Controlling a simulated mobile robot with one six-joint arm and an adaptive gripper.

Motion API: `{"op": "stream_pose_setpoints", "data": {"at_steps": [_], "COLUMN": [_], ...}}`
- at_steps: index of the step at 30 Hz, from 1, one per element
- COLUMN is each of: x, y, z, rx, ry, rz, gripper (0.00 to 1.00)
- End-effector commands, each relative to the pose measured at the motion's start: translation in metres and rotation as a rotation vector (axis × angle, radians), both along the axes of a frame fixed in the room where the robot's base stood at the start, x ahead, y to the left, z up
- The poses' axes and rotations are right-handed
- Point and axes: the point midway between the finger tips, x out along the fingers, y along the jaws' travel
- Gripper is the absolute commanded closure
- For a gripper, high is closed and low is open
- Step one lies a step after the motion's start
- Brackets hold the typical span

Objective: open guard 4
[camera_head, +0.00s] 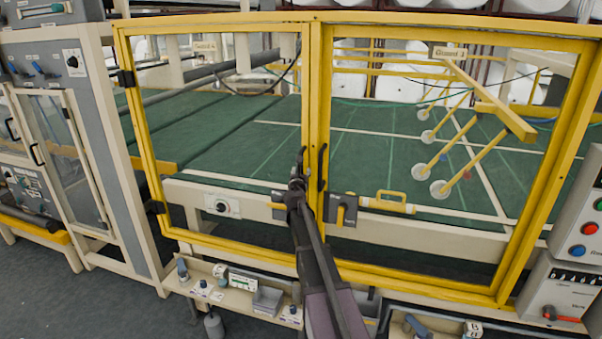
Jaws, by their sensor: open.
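Two yellow-framed clear guard doors stand side by side, both closed. The left door (309,80) has a small plate (203,46) that seems to read Guard 4, though the print is small. The right door (590,90) has a similar plate (450,52) whose number I cannot read surely. A dark upright handle (322,168) sits on the middle post of the right door. My gripper (301,165) is open at the left door's inner edge, in front of the frame. It hides whatever handle is there, and I cannot tell whether it touches it.
Behind the doors lies a green conveyor bed (370,150) with round-ended yellow arms. A grey control cabinet (75,60) stands left, a button box (580,230) right. A low shelf (235,298) with small items runs below. Open floor (60,290) is at lower left.

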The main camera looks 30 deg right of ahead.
Motion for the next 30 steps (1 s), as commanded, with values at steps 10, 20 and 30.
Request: {"op": "stream_pose_setpoints", "data": {"at_steps": [10, 20, 30], "x": [0.0, -0.003, -0.037], "y": [0.0, 0.001, 0.013], "z": [0.0, 0.0, 0.0], "rx": [0.0, 0.0, 0.0], "ry": [0.0, 0.0, 0.0], "rz": [0.0, -0.005, -0.07], "gripper": [0.97, 1.0, 1.0]}}
